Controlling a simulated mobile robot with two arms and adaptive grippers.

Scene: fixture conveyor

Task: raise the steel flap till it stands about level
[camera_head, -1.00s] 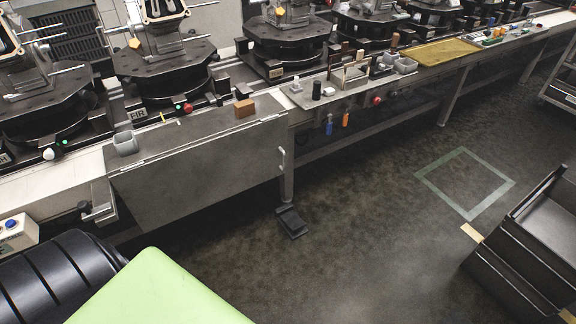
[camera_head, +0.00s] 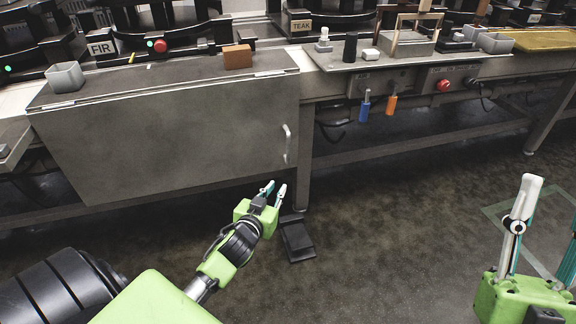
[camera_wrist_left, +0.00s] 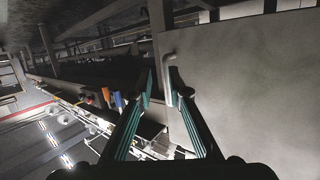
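The steel flap (camera_head: 170,135) hangs down from the bench's front edge, its face tilted toward the floor. Its pale bar handle (camera_head: 287,143) is near the flap's right edge. My left gripper (camera_head: 274,188) is open and empty, just below the handle and apart from it in the head view. In the left wrist view the flap (camera_wrist_left: 255,90) fills the right side. The handle (camera_wrist_left: 168,72) shows there near the open fingertips (camera_wrist_left: 161,82), with no grip on it. My right gripper (camera_head: 545,205) is at the lower right, fingers apart, partly cut off by the frame.
On the ledge above the flap stand a grey cup (camera_head: 65,77) and a brown block (camera_head: 237,57). A bench leg (camera_head: 303,170) stands just right of the flap. A black pedal (camera_head: 297,240) lies on the floor below. Blue (camera_head: 364,107) and orange (camera_head: 391,104) tools hang to the right.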

